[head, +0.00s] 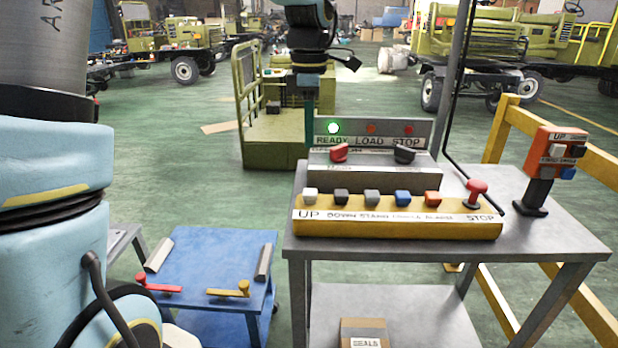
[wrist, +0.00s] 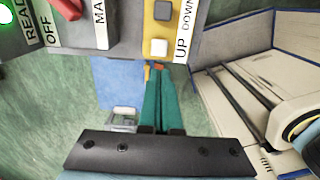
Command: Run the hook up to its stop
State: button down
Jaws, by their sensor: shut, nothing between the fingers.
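A yellow control box (head: 395,224) lies along the front of the grey table. Its white button (head: 310,194) sits at the left end above the word UP; it also shows in the wrist view (wrist: 158,47), with a dark button (wrist: 162,10) beside it marked DOWN. A red mushroom button (head: 476,190) marked STOP is at the right end. My gripper (head: 309,138) points down by the left end of the lamp panel, its teal fingers closed together and empty; they also show in the wrist view (wrist: 154,70), apart from the white button. No hook can be made out.
The lamp panel (head: 430,132) has a lit green READY lamp (head: 333,128). A grey box with red (head: 339,153) and black (head: 405,155) knobs stands before it. An orange pendant (head: 557,155) is at right. A blue cart (head: 205,258) stands lower left.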

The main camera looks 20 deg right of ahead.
aim_at(310, 192)
notch_tip(310, 192, down, 11)
jog(key=p, duration=0.3)
